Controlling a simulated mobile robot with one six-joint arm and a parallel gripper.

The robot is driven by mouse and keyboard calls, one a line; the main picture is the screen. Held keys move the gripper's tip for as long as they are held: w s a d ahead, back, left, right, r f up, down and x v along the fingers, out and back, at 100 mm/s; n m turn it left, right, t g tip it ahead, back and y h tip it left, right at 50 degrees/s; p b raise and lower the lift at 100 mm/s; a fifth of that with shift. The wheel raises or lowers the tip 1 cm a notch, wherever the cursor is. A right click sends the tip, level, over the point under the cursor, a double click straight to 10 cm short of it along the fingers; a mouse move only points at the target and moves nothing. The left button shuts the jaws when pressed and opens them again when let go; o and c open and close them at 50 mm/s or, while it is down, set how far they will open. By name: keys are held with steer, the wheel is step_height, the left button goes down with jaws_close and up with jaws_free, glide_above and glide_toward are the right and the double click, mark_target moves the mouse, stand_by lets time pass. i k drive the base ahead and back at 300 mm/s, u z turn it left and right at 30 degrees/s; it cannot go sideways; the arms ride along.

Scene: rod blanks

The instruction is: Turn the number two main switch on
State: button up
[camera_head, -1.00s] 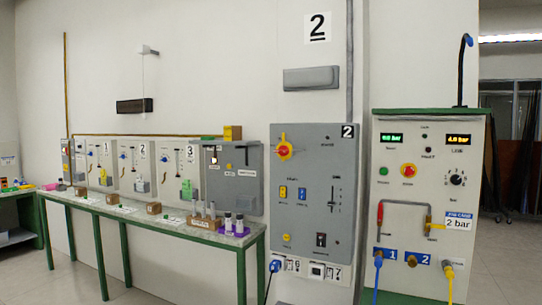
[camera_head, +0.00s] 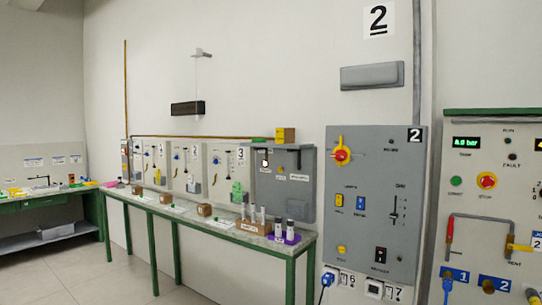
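The number two panel (camera_head: 372,230) is a grey cabinet on the wall, right of centre, with a "2" label (camera_head: 415,134) at its top right corner. A larger "2" sign (camera_head: 379,20) hangs above it. The main switch (camera_head: 341,155) is a red knob on a yellow plate at the panel's upper left. Its yellow handle points upward. I cannot read its position marks. Below it are a yellow rocker (camera_head: 338,200), a blue rocker (camera_head: 361,202), a slider (camera_head: 394,210), a yellow button (camera_head: 341,250) and a black switch (camera_head: 381,254). My gripper is not in view.
A green-framed bench (camera_head: 215,222) runs along the wall to the left, with several panels above it and vials (camera_head: 291,228) at its near end. A test stand (camera_head: 490,200) stands at the right. Sockets with a blue plug (camera_head: 327,279) sit below the panel. Floor at lower left is clear.

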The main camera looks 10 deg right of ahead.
mark_target(341, 155)
steer(key=u, duration=0.2)
steer(key=i, duration=0.85)
steer(key=z, duration=0.5)
steer(key=i, duration=0.7)
steer(key=z, duration=0.65)
